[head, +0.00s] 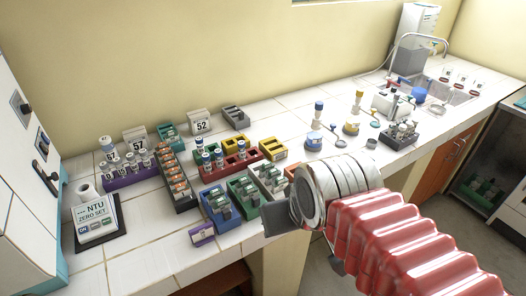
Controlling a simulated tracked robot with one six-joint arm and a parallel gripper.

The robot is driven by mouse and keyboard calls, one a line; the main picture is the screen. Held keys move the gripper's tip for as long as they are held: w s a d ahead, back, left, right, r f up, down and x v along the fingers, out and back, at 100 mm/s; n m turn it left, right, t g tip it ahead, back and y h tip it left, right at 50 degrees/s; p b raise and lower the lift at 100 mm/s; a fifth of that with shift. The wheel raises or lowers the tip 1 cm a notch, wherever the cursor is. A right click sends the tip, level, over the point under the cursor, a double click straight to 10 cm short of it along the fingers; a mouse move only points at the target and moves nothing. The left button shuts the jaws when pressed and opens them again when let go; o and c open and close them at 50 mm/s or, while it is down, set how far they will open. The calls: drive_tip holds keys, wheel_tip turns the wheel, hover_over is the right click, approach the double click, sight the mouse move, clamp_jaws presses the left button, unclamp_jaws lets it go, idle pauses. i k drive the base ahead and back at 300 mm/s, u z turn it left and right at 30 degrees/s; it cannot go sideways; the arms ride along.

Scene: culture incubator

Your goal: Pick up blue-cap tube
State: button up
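No single blue-cap tube can be made out for certain. Small vials with dark bluish caps (200,146) stand in the red rack (238,161), and a bottle with a blue top (318,107) stands farther back near the wall. Other tubes sit in a blue rack (221,221), but their caps are too small to read. My gripper (282,213) shows as a dark grey end at the tip of my red arm, over the counter's front edge. Its fingers are mostly hidden, and nothing is visibly held.
Purple, dark grey, green, yellow and white racks crowd the tiled counter (140,268). A grey holder with tubes (400,135) stands to the right, before the sink (452,95). The counter's front left is fairly clear.

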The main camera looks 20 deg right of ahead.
sight(241, 144)
drive_tip(key=z, duration=1.4)
drive_tip(key=k, duration=0.85)
drive_tip(key=u, duration=1)
drive_tip(key=i, duration=1)
drive_tip(key=u, duration=0.05)
